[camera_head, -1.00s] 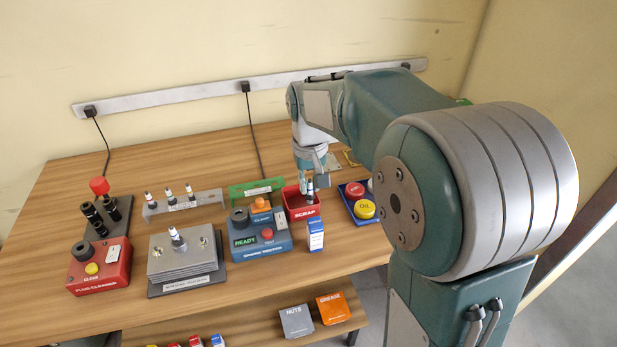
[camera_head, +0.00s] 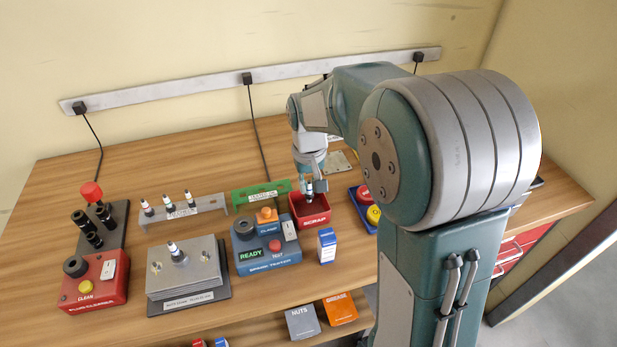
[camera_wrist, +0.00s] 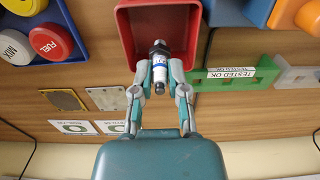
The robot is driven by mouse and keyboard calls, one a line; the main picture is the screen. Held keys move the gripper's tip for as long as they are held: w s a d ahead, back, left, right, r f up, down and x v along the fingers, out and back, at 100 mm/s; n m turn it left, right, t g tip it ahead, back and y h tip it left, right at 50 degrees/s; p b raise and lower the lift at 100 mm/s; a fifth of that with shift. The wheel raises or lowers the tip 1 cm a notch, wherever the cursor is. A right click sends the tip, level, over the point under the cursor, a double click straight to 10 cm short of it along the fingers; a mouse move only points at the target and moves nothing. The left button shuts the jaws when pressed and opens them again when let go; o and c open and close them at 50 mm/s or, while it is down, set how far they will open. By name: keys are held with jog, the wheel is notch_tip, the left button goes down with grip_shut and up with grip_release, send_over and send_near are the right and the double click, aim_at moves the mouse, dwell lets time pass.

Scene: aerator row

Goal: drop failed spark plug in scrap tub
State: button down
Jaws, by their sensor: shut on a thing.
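My gripper (camera_wrist: 158,88) is shut on a spark plug (camera_wrist: 159,66), white with a blue mark and a dark metal end, in the wrist view. The plug's dark end reaches over the red scrap tub (camera_wrist: 126,30). In the head view my gripper (camera_head: 310,186) is over the red scrap tub (camera_head: 318,221), labelled SCRAP, and the held plug (camera_head: 309,191) shows small at its tips. The tub's inside looks empty in the wrist view, though the plug and fingers hide part of it.
A green TESTED OK rack (camera_head: 262,193) stands left of the tub, and a blue tray with round caps (camera_head: 362,192) right of it. The spark tester (camera_head: 264,247) shows READY. A small blue-white box (camera_head: 326,246) stands in front. Another rack (camera_head: 182,208) holds several plugs.

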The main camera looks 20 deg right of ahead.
jog(key=c, duration=0.6)
grip_release()
jog(key=shift+o, duration=0.2)
notch_tip(320, 180, up, 6)
jog(key=shift+r, duration=0.45)
jog(key=shift+s+r, duration=0.1)
jog(key=s+r+t, duration=0.2)
jog(key=s, duration=0.8)
jog(key=s+r+t, duration=0.2)
jog(key=s+t, duration=0.1)
jog(key=s, duration=0.7)
jog(key=shift+s+r+t, duration=0.3)
jog(key=shift+s+r, duration=0.05)
